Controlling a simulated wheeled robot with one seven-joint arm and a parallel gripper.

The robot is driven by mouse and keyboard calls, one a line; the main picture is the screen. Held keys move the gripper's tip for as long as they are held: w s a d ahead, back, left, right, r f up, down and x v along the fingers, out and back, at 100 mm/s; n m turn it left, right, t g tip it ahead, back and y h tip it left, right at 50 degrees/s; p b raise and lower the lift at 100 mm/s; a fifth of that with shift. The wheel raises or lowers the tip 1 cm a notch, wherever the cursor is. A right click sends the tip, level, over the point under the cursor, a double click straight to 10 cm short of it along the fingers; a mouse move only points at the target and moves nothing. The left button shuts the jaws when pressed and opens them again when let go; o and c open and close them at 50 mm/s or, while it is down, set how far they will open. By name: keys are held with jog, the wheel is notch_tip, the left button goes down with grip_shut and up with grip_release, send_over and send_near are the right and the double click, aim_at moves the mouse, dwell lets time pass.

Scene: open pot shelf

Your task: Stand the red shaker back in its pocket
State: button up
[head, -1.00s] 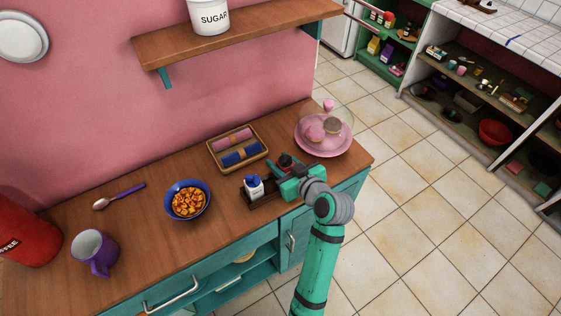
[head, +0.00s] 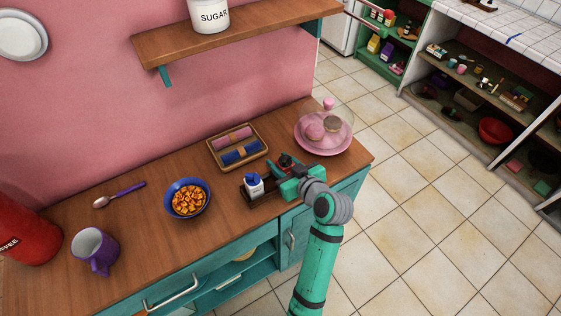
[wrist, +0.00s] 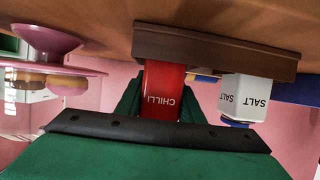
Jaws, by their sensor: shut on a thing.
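The red shaker, marked CHILLI (wrist: 164,92), stands between the fingers of my gripper (wrist: 160,104) in the wrist view, which is upside down. My gripper is shut on it. Its base end is hidden behind the wall of the dark brown holder (wrist: 215,52); I cannot tell if it is fully down in the pocket. The white salt shaker (head: 254,187) with a blue top stands in the holder's left part.
A tray with rolled cloths (head: 262,151) lies behind the holder. A pink plate with a clear dome (head: 322,148) stands to the right. A blue bowl of food (head: 171,201) is to the left, with a purple mug (head: 97,260) farther left. Bare counter lies between.

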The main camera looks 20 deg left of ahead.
jog(key=shift+f, duration=0.55)
jog(key=o, duration=1.2)
jog(key=shift+o, duration=0.2)
jog(key=v, duration=1)
jog(key=shift+s+d+r, duration=0.2)
jog(key=shift+s+d, duration=0.05)
jog(key=shift+d, duration=0.05)
jog(key=shift+w, duration=0.1)
